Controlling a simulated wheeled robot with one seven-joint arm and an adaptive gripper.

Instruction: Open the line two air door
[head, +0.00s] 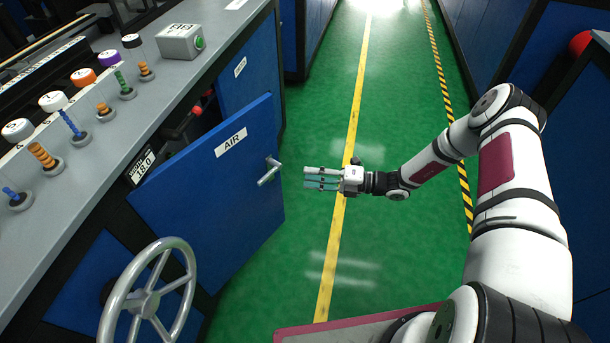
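The blue door with the AIR label (205,190) is on the left bench's front. It stands swung out at an angle into the aisle, and a dark opening with something red shows behind its top edge. Its metal lever handle (269,171) is near the free right edge. My gripper (308,179) is just right of the handle, over the green floor, with its fingers pointing left at it. A small gap shows between fingertips and handle. The fingers lie close together in this view, and I cannot tell how far apart they are. I see nothing held in them.
A silver handwheel (143,303) stands out from the bench front, left of and nearer than the door. The green aisle floor (390,260) is clear.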

